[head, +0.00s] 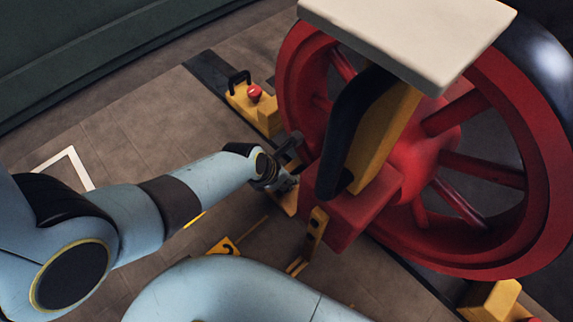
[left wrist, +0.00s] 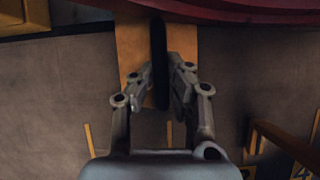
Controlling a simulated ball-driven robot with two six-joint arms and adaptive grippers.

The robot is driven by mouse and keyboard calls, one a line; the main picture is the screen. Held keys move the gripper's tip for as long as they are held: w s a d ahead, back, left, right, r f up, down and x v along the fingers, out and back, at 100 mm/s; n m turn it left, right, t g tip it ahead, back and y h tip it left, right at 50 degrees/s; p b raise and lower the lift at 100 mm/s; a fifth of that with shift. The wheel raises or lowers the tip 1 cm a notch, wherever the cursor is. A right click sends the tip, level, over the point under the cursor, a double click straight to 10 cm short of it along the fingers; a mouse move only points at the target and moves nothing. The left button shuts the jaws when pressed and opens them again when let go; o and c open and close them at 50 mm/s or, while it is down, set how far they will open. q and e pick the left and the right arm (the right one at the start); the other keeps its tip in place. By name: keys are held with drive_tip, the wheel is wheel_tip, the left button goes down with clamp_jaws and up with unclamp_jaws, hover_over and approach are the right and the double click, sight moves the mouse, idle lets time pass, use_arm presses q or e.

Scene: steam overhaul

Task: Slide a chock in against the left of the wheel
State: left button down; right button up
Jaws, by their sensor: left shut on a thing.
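The large red spoked wheel (head: 294,90) stands at the right in the head view, and its dark red edge (left wrist: 240,15) crosses the top of the left wrist view. My left gripper (head: 286,172) is low beside the wheel's left side. In the left wrist view, my left gripper (left wrist: 160,85) is shut on the dark upright handle of a yellow-orange chock (left wrist: 130,45). The chock's far end reaches the wheel's edge there; I cannot tell whether they touch. In the head view, only a little of this chock (head: 289,203) shows below the fingers. My right gripper is out of view.
A yellow chock-like block (head: 262,115) with a black handle and red button is behind the wheel's left side. Another yellow block (head: 490,300) is at lower right. A pale slab (head: 410,35) and a yellow-black part overhang the wheel. A yellow floor marker (head: 223,247) lies nearby.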

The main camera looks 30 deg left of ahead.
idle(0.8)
use_arm(q)
drive_tip(key=c, duration=0.6)
unclamp_jaws()
drive_tip(key=shift+f, duration=0.1)
drive_tip(key=shift+c, duration=0.2)
